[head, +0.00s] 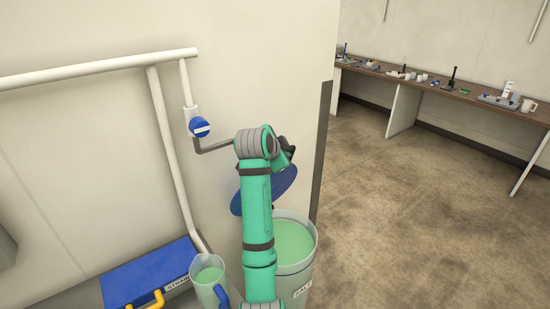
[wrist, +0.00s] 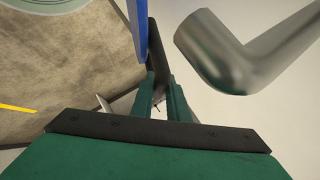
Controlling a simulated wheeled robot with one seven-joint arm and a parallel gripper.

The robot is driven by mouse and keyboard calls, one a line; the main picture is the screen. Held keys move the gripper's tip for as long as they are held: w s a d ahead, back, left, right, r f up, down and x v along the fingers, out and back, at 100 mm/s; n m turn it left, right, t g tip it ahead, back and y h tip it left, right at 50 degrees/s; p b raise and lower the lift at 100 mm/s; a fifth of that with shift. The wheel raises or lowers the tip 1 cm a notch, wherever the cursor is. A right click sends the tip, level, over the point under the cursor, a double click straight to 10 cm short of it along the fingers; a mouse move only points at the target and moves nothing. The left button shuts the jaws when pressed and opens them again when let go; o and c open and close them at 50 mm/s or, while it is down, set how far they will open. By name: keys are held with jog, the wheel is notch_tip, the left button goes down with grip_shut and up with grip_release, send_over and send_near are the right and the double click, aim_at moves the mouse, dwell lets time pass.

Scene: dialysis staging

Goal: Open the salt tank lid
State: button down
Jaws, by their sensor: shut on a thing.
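The salt tank (head: 306,268) is a pale round tank with a SALT label, and green shows inside its open top. Its blue lid (head: 284,186) stands tilted up above the back of the tank, partly hidden by my arm. In the wrist view the lid (wrist: 139,28) appears as a thin blue edge beside the fingers. My gripper (head: 285,151) is up by the lid's upper edge, mostly hidden behind the wrist. In the wrist view my gripper (wrist: 161,97) is shut on a dark handle (wrist: 156,55) beside the lid.
A metal pipe (wrist: 240,62) passes close to the fingers. A spout pipe with a blue valve (head: 200,127) is on the wall left of my wrist. A jug (head: 208,274) and a blue-lidded bin (head: 150,270) stand left of the tank. Floor to the right is clear.

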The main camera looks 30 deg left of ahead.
jog(key=shift+w+d+r, duration=0.15)
jog(key=shift+w+d, duration=0.05)
jog(key=shift+w, duration=0.2)
jog(key=shift+d, duration=0.1)
jog(key=c, duration=1.7)
grip_release()
jog(key=shift+c, duration=0.2)
jog(key=a+v, duration=0.1)
jog(key=v, duration=1)
jog(key=shift+s, duration=0.25)
